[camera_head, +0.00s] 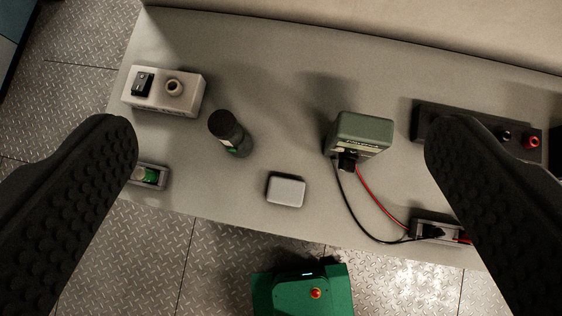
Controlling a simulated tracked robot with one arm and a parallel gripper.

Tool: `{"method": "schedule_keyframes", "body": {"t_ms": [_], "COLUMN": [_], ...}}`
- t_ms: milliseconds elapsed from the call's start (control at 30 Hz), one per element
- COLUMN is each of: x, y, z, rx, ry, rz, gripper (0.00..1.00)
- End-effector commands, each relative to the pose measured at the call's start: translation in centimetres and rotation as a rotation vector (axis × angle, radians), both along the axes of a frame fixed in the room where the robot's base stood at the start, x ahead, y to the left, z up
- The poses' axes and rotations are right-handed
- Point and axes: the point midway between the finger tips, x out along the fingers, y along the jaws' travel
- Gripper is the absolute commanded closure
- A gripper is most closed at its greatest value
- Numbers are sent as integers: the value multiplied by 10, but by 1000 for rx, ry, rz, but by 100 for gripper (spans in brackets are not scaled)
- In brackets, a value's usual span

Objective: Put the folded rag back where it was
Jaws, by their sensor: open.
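A small pale grey pad with rounded corners (286,189) lies flat on the grey bench top (270,75), near its front edge. It may be the folded rag, but I cannot tell for sure; nothing else in view looks like a rag. My gripper (282,140) is open and empty. Its two black studded fingers stand wide apart at the left and right of the view, above the bench. The pad shows between and below the fingertips, clear of both. The fingers hide parts of the bench at both sides.
A dark bottle (230,133) stands left of the pad. A switch box (187,92) and a small green-vial level (151,176) are farther left. A green-grey box (363,134) has red and black leads running to a connector (430,230). A black terminal strip (483,124) lies right.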

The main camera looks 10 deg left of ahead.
Motion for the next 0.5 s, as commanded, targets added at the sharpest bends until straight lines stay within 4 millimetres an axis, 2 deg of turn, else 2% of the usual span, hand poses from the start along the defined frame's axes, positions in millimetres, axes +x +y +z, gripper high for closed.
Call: {"method": "schedule_keyframes", "body": {"t_ms": [33, 100, 200, 300, 400, 500], "x": [-12, -28, -54, -79, -97, -110], "y": [2, 3, 4, 2, 2, 2], "z": [27, 60, 107, 144, 170, 185], "rx": [-5, -19, -35, -49, -57, -64], "ry": [-63, -145, -265, -364, -436, -478], "rz": [14, 32, 59, 82, 97, 105], "gripper": [11, 11, 11, 11, 11, 11]}}
